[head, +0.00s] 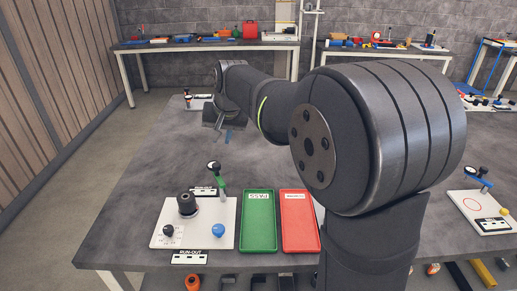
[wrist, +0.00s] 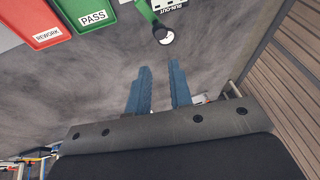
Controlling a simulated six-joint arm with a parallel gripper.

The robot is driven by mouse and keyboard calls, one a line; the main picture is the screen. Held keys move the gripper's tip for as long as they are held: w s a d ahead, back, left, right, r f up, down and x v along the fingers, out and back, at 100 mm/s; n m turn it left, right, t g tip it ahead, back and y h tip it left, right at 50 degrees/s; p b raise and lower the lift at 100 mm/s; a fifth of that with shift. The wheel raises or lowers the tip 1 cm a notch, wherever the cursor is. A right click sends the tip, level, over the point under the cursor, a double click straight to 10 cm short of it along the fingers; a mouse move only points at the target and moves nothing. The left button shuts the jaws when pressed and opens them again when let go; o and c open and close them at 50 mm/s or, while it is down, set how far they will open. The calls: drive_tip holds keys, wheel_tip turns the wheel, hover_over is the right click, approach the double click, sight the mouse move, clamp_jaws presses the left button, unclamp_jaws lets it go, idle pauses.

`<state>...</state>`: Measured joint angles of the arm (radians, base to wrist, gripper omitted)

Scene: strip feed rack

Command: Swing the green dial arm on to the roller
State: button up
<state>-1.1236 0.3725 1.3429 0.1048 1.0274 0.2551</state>
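The green dial arm (head: 221,184) stands at the back right of a white run-out plate (head: 206,241) in the head view. Its round dial (head: 213,166) is at the upper end, apart from the roller. The dark roller (head: 187,204) stands on the plate, left of and nearer than the arm. In the wrist view the green arm (wrist: 147,12) and its dial (wrist: 164,36) show at the top, just beyond my fingertips; the roller is out of view. My gripper (wrist: 158,68) is open and empty, its blue fingers apart. In the head view my gripper (head: 227,134) is behind the dial, over bare table.
A blue ball knob (head: 218,230) and a black knob (head: 169,230) sit on the plate's front. A green PASS tray (head: 258,222) and a red REWORK tray (head: 299,222) lie to the right. The grey table (head: 150,170) is clear behind the plate.

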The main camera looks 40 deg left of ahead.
sight(216, 174)
drive_tip(key=w+f+y, duration=0.1)
drive_tip(key=w+f, duration=0.2)
drive_tip(key=w+d+f+g+y, duration=0.1)
drive_tip(key=w+f, duration=0.1)
drive_tip(key=w+d+f, duration=0.1)
drive_tip(key=w+f, duration=0.2)
drive_tip(key=shift+w+d+f+g+y, duration=0.2)
drive_tip(key=shift+w+f+g+y, duration=0.1)
drive_tip(key=shift+w+y, duration=0.1)
clamp_jaws()
drive_tip(key=s+a+f, duration=0.3)
drive_tip(key=a+f, duration=0.5)
drive_tip(key=a, duration=0.1)
drive_tip(key=shift+s, duration=0.15)
